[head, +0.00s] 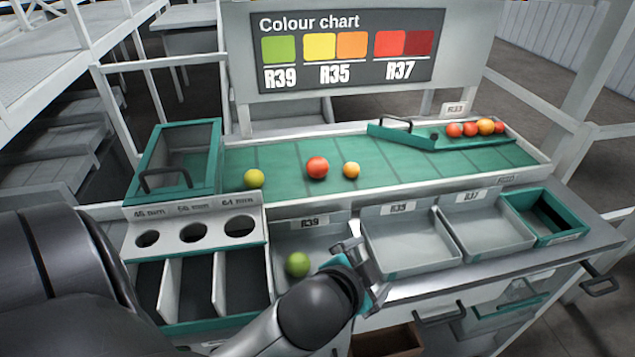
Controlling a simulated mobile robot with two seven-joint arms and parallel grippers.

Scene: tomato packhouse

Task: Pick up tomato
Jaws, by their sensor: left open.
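A yellow-green tomato (254,178), a red tomato (317,168) and a smaller orange tomato (351,170) lie apart on the green belt (285,188). Several red and orange tomatoes (470,129) sit in a row at the belt's far right, behind a green gate (402,136). A green tomato (298,264) lies in the grey R39 tray (283,241). My left gripper (366,268) is open and looks empty. It is over the front of the trays, right of the green tomato and short of the belt. My right gripper is not in view.
Two empty grey trays (405,238) and (487,224) stand right of the R39 tray, with a green-rimmed bin (548,214) beyond. A sizing box with round holes (193,231) stands left. A colour chart (345,46) rises behind the belt. A green lidded box (178,160) stands at the belt's left end.

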